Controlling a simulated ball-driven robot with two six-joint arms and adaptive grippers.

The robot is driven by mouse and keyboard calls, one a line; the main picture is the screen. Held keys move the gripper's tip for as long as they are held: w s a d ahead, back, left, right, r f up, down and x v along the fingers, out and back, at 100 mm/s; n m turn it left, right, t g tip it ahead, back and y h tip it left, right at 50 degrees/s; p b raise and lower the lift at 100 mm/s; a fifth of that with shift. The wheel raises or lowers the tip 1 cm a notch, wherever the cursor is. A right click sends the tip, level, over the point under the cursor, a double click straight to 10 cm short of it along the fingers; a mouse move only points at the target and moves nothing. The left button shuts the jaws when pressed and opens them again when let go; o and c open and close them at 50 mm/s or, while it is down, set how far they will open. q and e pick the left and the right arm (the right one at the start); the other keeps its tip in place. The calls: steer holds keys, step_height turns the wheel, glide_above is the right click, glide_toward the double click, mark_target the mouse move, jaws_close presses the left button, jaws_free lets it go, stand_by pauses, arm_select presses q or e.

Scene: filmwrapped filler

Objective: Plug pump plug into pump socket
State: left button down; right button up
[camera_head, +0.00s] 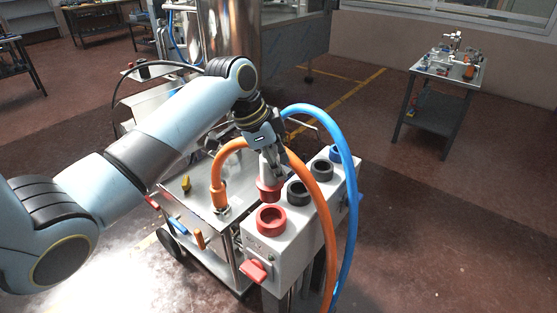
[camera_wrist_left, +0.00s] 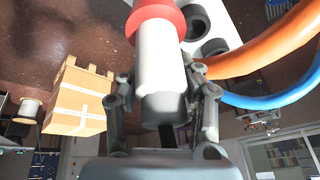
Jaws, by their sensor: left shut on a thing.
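The pump plug (camera_head: 268,188) has a pale grey body and a red collar. My left gripper (camera_head: 276,157) is shut on its body and points it downward. The wrist view shows the plug (camera_wrist_left: 160,50) between the two fingers (camera_wrist_left: 163,100), red collar at the far end. The grey socket box (camera_head: 285,243) has a red socket (camera_head: 271,218) at its near end and black sockets (camera_head: 297,193) behind. The red socket is open and empty, nearer the camera than the plug. I cannot tell the plug's height over the box. My right gripper is not in view.
An orange hose (camera_head: 318,190) and a blue hose (camera_head: 349,180) arch close around the gripper and box. A red switch handle (camera_head: 253,271) sticks out of the box front. A metal cart stands left of the box. A cardboard box (camera_wrist_left: 77,100) shows in the wrist view.

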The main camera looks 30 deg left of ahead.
mark_target(278, 197)
arm_select(q)
steer(key=shift+r+p, duration=0.15)
steer(key=shift+p, duration=0.2)
steer(key=shift+f+b, duration=0.3)
steer(key=shift+f, duration=0.15)
steer(key=shift+f+b, duration=2.3)
steer(key=shift+f, duration=2.15)
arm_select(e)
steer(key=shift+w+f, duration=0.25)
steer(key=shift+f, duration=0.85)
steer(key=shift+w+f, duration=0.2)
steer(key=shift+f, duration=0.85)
arm_select(q)
steer(key=shift+f, duration=0.3)
steer(key=c, duration=0.8)
jaws_free()
steer(key=shift+c, duration=0.2)
